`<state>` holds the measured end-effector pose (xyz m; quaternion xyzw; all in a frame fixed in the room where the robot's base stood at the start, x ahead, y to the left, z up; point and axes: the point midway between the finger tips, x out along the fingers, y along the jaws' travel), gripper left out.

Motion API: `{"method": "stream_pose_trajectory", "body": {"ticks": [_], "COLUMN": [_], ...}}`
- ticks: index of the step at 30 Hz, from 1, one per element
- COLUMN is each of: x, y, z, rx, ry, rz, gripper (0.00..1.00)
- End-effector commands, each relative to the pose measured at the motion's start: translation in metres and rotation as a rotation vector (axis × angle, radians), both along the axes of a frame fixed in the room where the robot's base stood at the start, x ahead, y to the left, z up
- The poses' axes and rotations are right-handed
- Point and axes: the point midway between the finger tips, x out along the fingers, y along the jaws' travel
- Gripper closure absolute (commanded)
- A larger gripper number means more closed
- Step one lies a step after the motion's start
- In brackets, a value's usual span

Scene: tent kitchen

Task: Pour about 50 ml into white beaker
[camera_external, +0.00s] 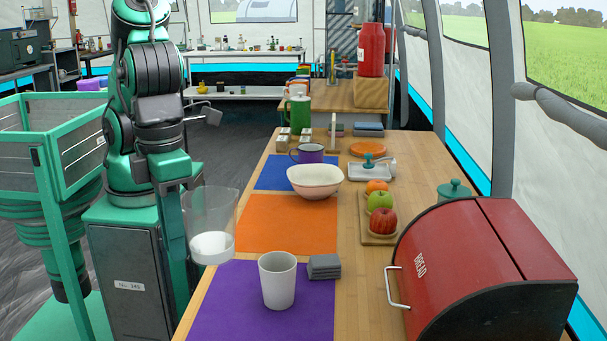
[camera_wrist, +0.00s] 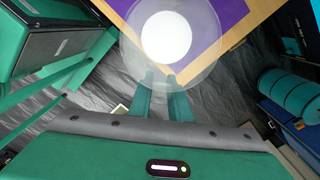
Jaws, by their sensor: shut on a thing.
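The white beaker (camera_external: 277,280) stands upright on the purple mat (camera_external: 235,318) at the front of the table. My gripper (camera_wrist: 161,84) is shut on a clear jug (camera_external: 210,213) that holds white liquid at its bottom. In the external view the jug is close to upright at the table's left edge, left of the beaker and a little higher. My fingers are mostly hidden behind the jug there. The wrist view looks down on the jug (camera_wrist: 134,60) and its round white liquid (camera_wrist: 165,37). The beaker cannot be made out in the wrist view.
A red bread bin (camera_external: 485,270) fills the front right. A cream bowl (camera_external: 315,181) stands behind the orange mat (camera_external: 285,225). Fruit lies on a board (camera_external: 377,238). The orange mat is clear.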

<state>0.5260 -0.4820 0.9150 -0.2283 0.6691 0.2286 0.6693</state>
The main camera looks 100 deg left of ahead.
Motion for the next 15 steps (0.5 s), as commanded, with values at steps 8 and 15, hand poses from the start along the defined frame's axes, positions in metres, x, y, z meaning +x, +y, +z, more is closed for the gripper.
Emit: {"method": "stream_pose_trajectory", "body": {"ticks": [8, 15], "x": [-0.032, -0.034], "y": [-0.004, -0.004], "z": [-0.002, -0.024], "rx": [0.000, 0.002], "ry": [0.000, 0.001], "rz": [-0.112, -0.123], "gripper": [1.00, 1.00]}}
